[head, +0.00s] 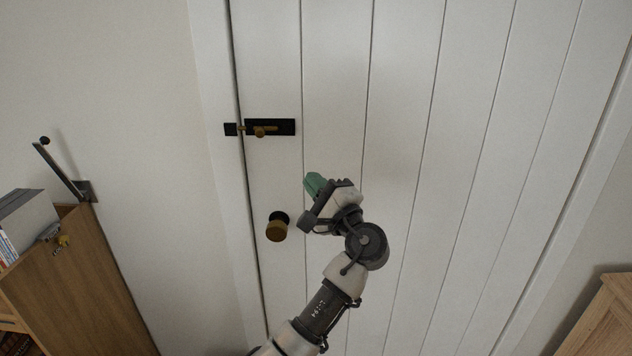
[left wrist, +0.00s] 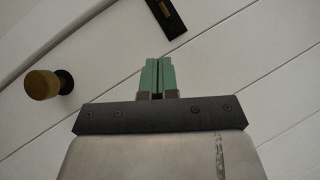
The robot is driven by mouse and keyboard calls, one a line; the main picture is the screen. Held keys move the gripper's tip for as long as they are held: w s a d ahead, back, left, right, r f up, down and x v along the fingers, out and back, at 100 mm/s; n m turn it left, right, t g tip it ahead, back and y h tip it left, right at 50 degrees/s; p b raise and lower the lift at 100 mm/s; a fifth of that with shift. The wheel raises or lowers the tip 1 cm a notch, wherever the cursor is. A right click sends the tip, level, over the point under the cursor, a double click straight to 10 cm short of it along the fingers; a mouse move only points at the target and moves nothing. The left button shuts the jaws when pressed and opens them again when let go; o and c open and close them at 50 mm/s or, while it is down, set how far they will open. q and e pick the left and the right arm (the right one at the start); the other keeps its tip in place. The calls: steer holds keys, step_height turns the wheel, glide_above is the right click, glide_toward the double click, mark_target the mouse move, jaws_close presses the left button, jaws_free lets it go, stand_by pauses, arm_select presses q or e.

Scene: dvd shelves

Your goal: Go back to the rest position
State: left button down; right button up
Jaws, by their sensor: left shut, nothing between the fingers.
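My left gripper (head: 315,184) has green fingers and is raised in front of a white plank door (head: 410,130). In the head view it is up and to the right of a brass door knob (head: 277,228) and below a black latch with a brass bolt (head: 268,128). In the left wrist view the green fingers (left wrist: 158,77) are together with nothing between them. The knob (left wrist: 42,85) is to their left and the black latch plate (left wrist: 166,17) is beyond their tips. My right gripper is in neither view.
A wooden shelf unit (head: 85,285) stands at the lower left, with a grey box (head: 27,220) on top. A black bracket (head: 60,170) sticks out from the wall above it. Another wooden piece (head: 608,322) is at the lower right. The door's right part is clear.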

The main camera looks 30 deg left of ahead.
arm_select(q)
steer(key=w+d+f+m+t+h, duration=0.1)
steer(key=w+f+m+t+h, duration=0.2)
steer(key=f, duration=0.8)
steer(key=w+d+f+m+h, duration=0.15)
steer(key=f+h, duration=0.25)
steer(key=f, duration=0.6)
steer(key=s+d+f+g+h, duration=0.1)
steer(key=s+f+h, duration=0.3)
steer(key=f, duration=0.8)
steer(key=s+d+f+g+h, duration=0.1)
steer(key=s+d+f+h, duration=0.2)
steer(key=f, duration=1)
steer(key=s+d+f+n+g+h, duration=0.2)
steer(key=s+f+n+g+h, duration=0.15)
steer(key=s+f, duration=1.45)
steer(key=s+d+f+n+g+h, duration=0.1)
steer(key=s+f+n+g, duration=0.1)
steer(key=s, duration=1.1)
steer(key=s+d+f+n+g+h, duration=0.1)
steer(key=s+f+n, duration=0.3)
steer(key=s, duration=1)
steer(key=shift+s+f+n+g+h, duration=0.3)
steer(key=shift+f+n+g+h, duration=0.15)
steer(key=shift+f+g, duration=0.35)
steer(key=shift+f, duration=0.1)
